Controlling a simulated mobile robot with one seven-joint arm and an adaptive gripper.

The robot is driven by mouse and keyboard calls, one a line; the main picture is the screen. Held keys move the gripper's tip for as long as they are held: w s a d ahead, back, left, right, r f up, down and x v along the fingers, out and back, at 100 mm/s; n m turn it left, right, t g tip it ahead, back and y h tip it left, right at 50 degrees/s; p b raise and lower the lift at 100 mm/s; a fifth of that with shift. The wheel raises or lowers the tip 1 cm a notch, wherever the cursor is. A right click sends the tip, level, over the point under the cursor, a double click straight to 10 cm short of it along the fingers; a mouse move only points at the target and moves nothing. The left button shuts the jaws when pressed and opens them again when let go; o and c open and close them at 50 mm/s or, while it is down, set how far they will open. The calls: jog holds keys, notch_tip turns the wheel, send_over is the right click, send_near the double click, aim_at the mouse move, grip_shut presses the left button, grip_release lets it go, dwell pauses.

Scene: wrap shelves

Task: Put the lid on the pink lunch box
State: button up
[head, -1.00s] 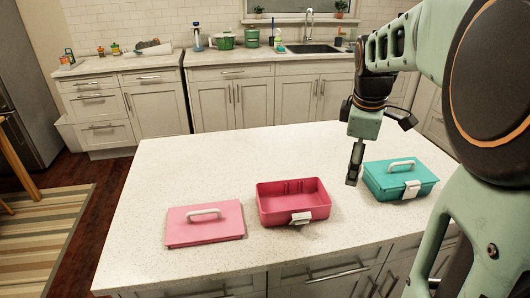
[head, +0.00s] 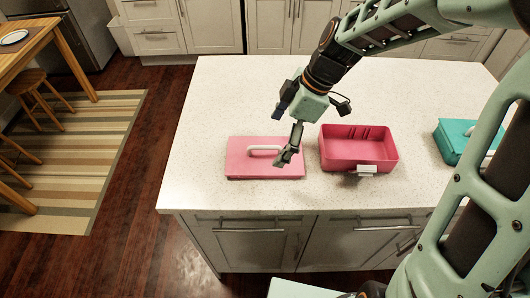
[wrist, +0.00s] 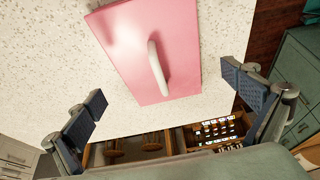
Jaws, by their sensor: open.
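The pink lid (head: 238,162) lies flat on the counter in the head view, with a white handle (head: 265,149) on top. It also shows in the wrist view (wrist: 125,50), with its handle (wrist: 159,68) upright between and beyond my fingers. The pink lunch box (head: 357,150) stands open and empty just right of the lid, a white latch on its front. My gripper (head: 290,157) is over the right part of the lid in the head view. In the wrist view my gripper (wrist: 172,105) is open and empty, its two fingers wide apart. The exact height above the lid is hard to tell.
A closed teal lunch box (head: 452,140) stands on the counter at the right, partly behind my arm. The white speckled counter (head: 220,100) is clear behind the boxes. Its front edge runs close in front of the lid, above drawers and cabinets.

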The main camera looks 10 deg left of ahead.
aim_at(272, 148)
jog(key=shift+x, duration=2.7)
jog(key=shift+w, duration=0.15)
jog(key=shift+c, duration=0.6)
jog(key=shift+r, duration=0.1)
jog(key=c, duration=1)
jog(key=shift+d, duration=0.1)
jog(key=shift+c, duration=1)
